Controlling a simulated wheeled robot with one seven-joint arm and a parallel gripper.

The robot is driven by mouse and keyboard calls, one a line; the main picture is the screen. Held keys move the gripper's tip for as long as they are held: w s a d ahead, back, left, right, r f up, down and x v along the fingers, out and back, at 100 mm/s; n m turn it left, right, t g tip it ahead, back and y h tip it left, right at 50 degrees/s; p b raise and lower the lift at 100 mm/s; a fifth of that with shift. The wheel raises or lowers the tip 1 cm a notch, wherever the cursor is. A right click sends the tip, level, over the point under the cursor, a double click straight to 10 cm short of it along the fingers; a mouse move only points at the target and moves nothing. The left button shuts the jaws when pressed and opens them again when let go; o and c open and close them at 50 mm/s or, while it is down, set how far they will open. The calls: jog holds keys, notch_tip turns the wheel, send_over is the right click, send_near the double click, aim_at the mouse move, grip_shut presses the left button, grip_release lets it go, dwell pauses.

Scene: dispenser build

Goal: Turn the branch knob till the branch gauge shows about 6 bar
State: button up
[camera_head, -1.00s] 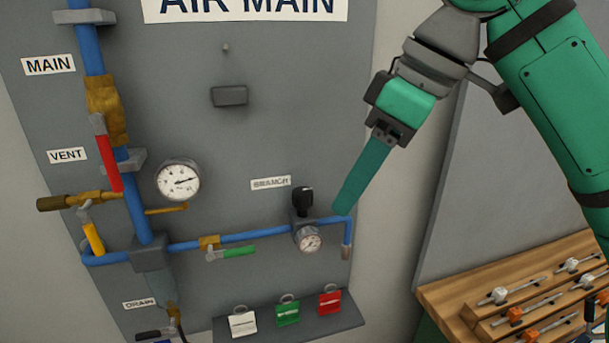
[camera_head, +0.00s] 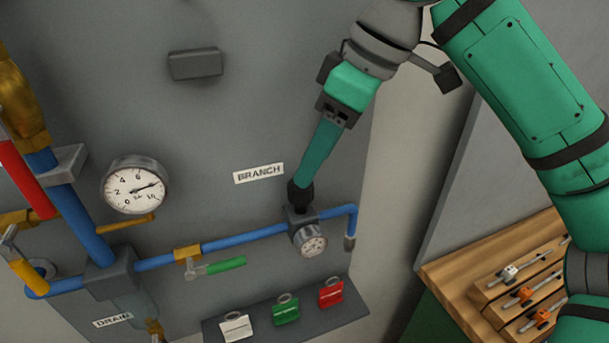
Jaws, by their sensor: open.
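The black branch knob (camera_head: 298,197) sits on top of the regulator on the blue branch pipe, below the BRANCH label (camera_head: 259,173). My gripper (camera_head: 304,184) reaches down from the upper right, with its green fingers at the knob and covering its upper part. The jaws are open; I cannot tell whether they touch the knob. The small round branch gauge (camera_head: 312,241) hangs just below the knob. Its needle and numbers are too small to read surely.
A larger gauge (camera_head: 135,186) at left has its needle between 8 and 10. A green-handled valve (camera_head: 219,266) sits on the branch pipe. White, green and red padlock tags (camera_head: 286,309) stand on a ledge below. A wooden rack (camera_head: 470,255) is at right.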

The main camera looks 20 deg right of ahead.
aim_at(301, 191)
jog(key=shift+x, duration=2.75)
jog(key=shift+c, duration=0.4)
jog(key=c, duration=1)
